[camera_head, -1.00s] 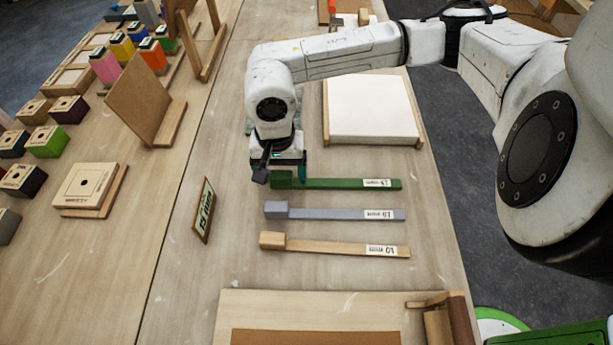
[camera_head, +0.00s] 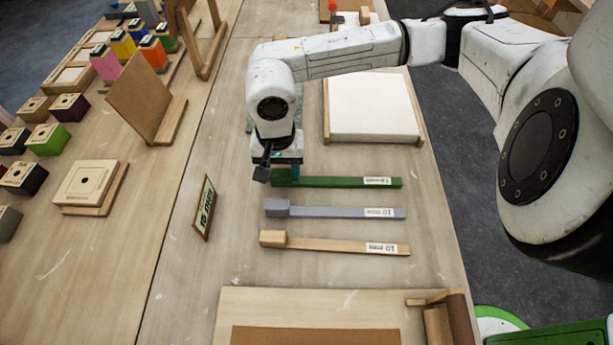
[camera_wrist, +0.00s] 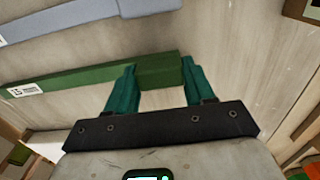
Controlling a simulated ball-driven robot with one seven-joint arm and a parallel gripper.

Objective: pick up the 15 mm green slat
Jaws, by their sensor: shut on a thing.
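The green slat (camera_head: 340,182) lies across the table, the farthest of three slats, with a white label at its right end that is too small to read. My gripper (camera_head: 281,175) is at its left end and partly hides the thicker end block there. In the wrist view the teal fingers of my gripper (camera_wrist: 157,68) stand on both sides of the green end block (camera_wrist: 158,72) and are shut on it. The slat (camera_wrist: 80,78) runs off to the left in that view. I cannot see any clear gap between slat and table.
A grey slat (camera_head: 340,213) and a wooden slat (camera_head: 335,245) lie nearer, both labelled 10 mm. A small sign (camera_head: 204,208) stands to the left. A white pad (camera_head: 370,105) lies behind the green slat. A board (camera_head: 300,302) lies at the front.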

